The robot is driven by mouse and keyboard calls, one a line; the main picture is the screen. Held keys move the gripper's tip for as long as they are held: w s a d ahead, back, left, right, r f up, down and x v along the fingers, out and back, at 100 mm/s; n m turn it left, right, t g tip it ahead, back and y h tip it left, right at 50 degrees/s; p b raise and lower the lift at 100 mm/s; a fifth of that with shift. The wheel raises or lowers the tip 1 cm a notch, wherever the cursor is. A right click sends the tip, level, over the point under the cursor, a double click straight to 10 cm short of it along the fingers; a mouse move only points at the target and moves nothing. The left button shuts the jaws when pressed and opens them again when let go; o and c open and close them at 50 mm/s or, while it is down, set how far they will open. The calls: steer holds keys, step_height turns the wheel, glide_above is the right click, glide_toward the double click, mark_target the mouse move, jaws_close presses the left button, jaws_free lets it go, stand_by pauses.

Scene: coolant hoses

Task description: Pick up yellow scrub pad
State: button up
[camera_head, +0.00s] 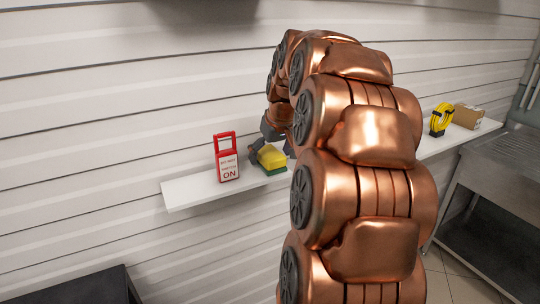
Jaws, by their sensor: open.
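The yellow scrub pad (271,157) has a yellow top and a green underside. It sits on the white wall shelf (195,191), just right of a red and white tag. My gripper (257,152) is at the pad's left side, dark and small in the view, and it is open. One finger shows at the pad's upper left edge. My copper arm hides the rest of the gripper and the shelf to the right of the pad. I cannot tell whether the fingers touch the pad.
The red tag reading "do not switch on" (228,168) stands close left of the pad. A yellow coiled item (441,119) and a cardboard box (467,116) stand at the shelf's right end. A metal bench (495,185) is at the right. The shelf's left end is clear.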

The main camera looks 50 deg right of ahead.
steer(key=shift+w+f, duration=0.15)
steer(key=shift+f, duration=0.25)
steer(key=c, duration=1.2)
steer(key=shift+r, duration=0.1)
steer(key=shift+c, duration=0.2)
steer(key=shift+r+b, duration=0.75)
steer(key=shift+r, duration=0.95)
steer(key=s+a+r+b, duration=0.1)
steer(key=s+a+b, duration=0.3)
steer(key=s+a, duration=0.5)
steer(key=s, duration=0.4)
steer(key=shift+a+r, duration=0.2)
steer(key=shift+r, duration=0.05)
